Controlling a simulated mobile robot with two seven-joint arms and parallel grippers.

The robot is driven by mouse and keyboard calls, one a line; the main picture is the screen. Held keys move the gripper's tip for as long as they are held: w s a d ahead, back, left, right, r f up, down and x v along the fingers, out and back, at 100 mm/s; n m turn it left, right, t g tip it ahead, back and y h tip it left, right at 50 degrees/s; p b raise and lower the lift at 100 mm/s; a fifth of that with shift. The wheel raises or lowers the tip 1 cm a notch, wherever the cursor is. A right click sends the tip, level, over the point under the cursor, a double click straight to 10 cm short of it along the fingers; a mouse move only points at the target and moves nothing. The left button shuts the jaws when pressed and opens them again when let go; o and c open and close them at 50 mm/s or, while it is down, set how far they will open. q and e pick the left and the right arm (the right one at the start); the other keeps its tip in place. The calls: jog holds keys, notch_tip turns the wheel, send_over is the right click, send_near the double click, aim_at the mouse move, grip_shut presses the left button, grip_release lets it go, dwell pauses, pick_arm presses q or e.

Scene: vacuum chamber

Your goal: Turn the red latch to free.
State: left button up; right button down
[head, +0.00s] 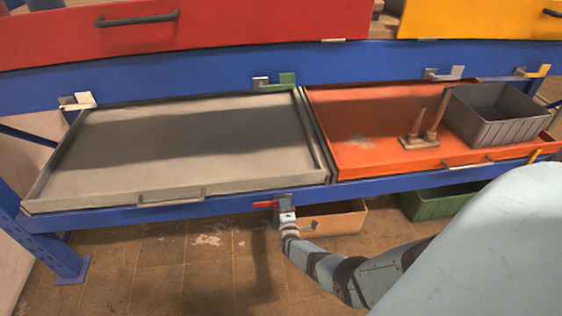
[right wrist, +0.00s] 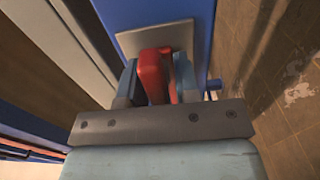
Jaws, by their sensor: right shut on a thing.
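In the right wrist view the red latch (right wrist: 155,75) stands between the two fingers of my right gripper (right wrist: 156,85), in front of a grey mounting plate (right wrist: 155,38). The gripper is shut on the latch. My left gripper is in neither view.
A grey tray (head: 40,190) and an orange tray (head: 350,171) rest above the beam. The orange tray holds a grey bin (head: 498,130) and a small fixture (head: 420,140). A brown box (head: 345,220) and a green crate (head: 440,205) stand below. The floor at left is clear.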

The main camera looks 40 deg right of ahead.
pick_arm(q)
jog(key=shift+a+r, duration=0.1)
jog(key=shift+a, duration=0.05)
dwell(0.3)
pick_arm(e)
jog(key=c, duration=1.1)
grip_release()
jog(key=shift+o, duration=0.2)
jog(key=shift+s, duration=0.1)
